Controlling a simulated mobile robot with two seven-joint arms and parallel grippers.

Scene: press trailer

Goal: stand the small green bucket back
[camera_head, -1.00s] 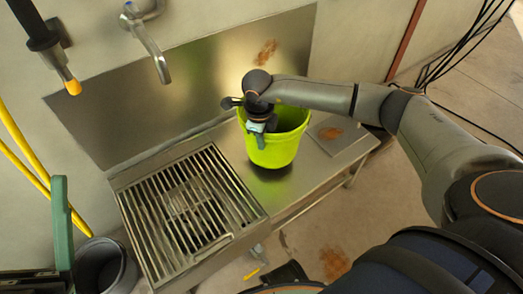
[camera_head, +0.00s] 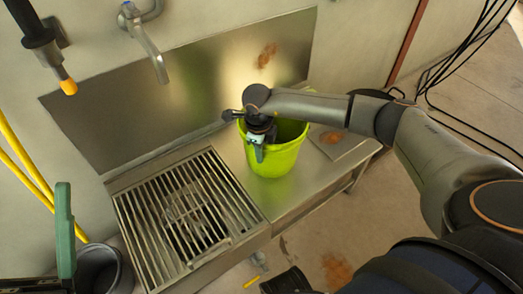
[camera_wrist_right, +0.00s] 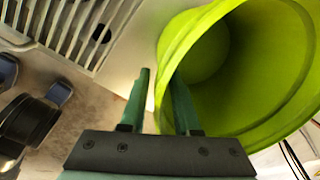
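The small green bucket (camera_head: 277,160) stands upright on the metal counter, right of the grate. It also shows in the right wrist view (camera_wrist_right: 240,75), its mouth open and its inside in view. My right gripper (camera_head: 258,145) is at the bucket's left rim. In the wrist view its two green fingers (camera_wrist_right: 160,88) are apart, one outside the rim and one over the mouth, with a visible gap around the wall. At the lower left of the head view, a green finger-like part (camera_head: 65,230) on a dark body seems to be my left gripper; its opening does not show.
A slatted metal grate (camera_head: 190,215) lies left of the bucket. A tap (camera_head: 150,45) and a yellow-tipped nozzle (camera_head: 68,85) hang above it. A metal splash panel (camera_head: 200,80) stands behind. A dark bin (camera_head: 100,268) is at lower left. Black cables (camera_head: 460,60) run at upper right.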

